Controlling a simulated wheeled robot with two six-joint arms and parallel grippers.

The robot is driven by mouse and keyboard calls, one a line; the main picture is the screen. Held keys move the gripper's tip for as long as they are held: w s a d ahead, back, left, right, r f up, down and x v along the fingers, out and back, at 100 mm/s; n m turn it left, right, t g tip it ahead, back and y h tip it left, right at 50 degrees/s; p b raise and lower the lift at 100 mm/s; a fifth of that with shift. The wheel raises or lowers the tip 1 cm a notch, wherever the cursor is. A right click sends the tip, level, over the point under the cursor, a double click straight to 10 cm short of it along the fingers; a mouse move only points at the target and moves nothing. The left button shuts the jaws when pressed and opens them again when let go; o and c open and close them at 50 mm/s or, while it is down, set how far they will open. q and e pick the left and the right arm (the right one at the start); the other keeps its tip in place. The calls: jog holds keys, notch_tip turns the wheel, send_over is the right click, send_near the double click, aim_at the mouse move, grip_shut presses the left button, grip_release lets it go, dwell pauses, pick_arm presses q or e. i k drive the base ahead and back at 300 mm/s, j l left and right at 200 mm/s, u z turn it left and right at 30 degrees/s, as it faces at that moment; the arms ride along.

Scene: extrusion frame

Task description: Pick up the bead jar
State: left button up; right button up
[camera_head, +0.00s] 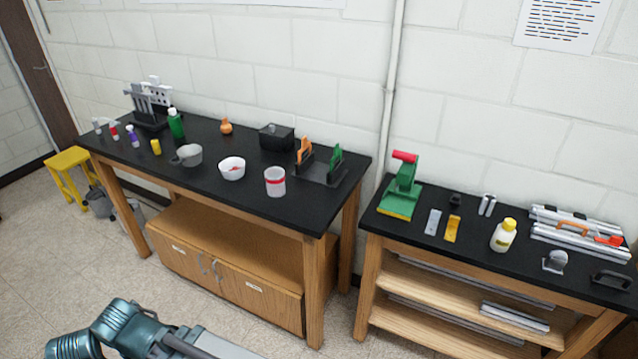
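A whitish jar with a red band (275,182) stands upright near the front edge of the left black-topped bench, toward its right end. It looks most like the bead jar, but its contents are too small to make out. Nothing touches it. Teal and grey links of my own arm show at the bottom left, well below the bench top and apart from the jar. Neither of my grippers can be seen.
The left bench (215,198) also holds a white bowl (232,169), a grey mug (189,155), a black box (277,137), a green bottle (176,124) and a tool rack (320,166). The right bench holds a green press (402,188) and a yellow-capped bottle (503,236). A gap separates the benches.

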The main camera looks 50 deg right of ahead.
aim_at(276, 182)
jog(key=z, duration=1.4)
